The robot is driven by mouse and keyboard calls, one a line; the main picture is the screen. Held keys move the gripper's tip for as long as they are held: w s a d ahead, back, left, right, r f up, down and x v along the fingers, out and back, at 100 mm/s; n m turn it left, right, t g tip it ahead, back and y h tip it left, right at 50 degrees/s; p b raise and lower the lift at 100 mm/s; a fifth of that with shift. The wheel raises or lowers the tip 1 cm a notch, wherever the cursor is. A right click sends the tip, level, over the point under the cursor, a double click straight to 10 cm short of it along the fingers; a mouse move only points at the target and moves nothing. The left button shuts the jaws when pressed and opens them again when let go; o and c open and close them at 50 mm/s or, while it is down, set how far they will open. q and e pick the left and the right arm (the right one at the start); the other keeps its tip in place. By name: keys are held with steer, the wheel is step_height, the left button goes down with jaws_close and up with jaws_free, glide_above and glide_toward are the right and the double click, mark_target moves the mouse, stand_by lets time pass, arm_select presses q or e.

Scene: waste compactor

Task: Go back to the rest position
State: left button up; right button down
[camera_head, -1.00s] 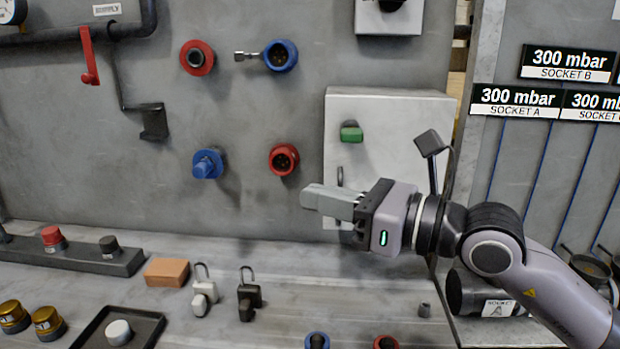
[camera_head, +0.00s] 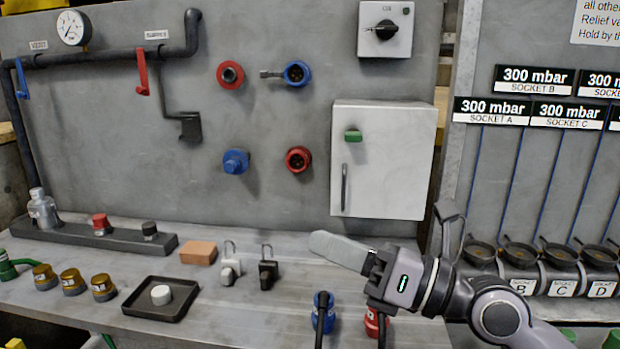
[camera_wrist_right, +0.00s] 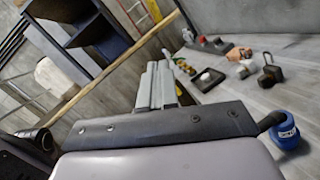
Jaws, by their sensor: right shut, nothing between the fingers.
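My right gripper (camera_head: 340,250) is in front of the workbench, low at the centre right of the head view, its fingers pointing left. The fingers are together with nothing between them; they also show closed in the right wrist view (camera_wrist_right: 158,85). It is apart from the white cabinet (camera_head: 385,190), which is behind and above it. The blue plug (camera_head: 323,312) and the red plug (camera_head: 375,322) are just below the gripper. My left gripper is in neither view.
Two padlocks (camera_head: 268,268), an orange block (camera_head: 198,252) and a black tray (camera_head: 140,312) with a white knob lie on the bench. Blue and red sockets (camera_head: 298,160) are on the wall. Canisters (camera_head: 560,268) stand in a row at the right.

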steer(key=s+d+f+m+t+h+p, duration=0.1)
steer(key=d+f+m+t+h, duration=0.45)
steer(key=f+m, duration=0.7)
steer(key=d+f+m+t+h+p, duration=0.1)
steer(key=d+f+m+t+h, duration=0.45)
steer(key=m, duration=1.15)
arm_select(q)
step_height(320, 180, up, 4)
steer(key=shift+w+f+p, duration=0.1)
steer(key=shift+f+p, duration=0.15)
steer(key=shift+p, duration=0.25)
arm_select(e)
steer(key=s+d+f+m+g+h, duration=0.2)
steer(key=s+f+m, duration=0.4)
steer(key=f, duration=0.5)
steer(key=s+d+f+m+g+h, duration=0.2)
steer(key=s+d+f+m+g, duration=0.2)
steer(key=s+f+g, duration=0.3)
steer(key=s+f+m, duration=0.1)
steer(key=s+f, duration=0.2)
steer(key=f, duration=0.1)
steer(key=shift+s+d+m+h, duration=0.15)
steer(key=shift+d+m+h, duration=0.1)
steer(key=shift+m+h, duration=0.15)
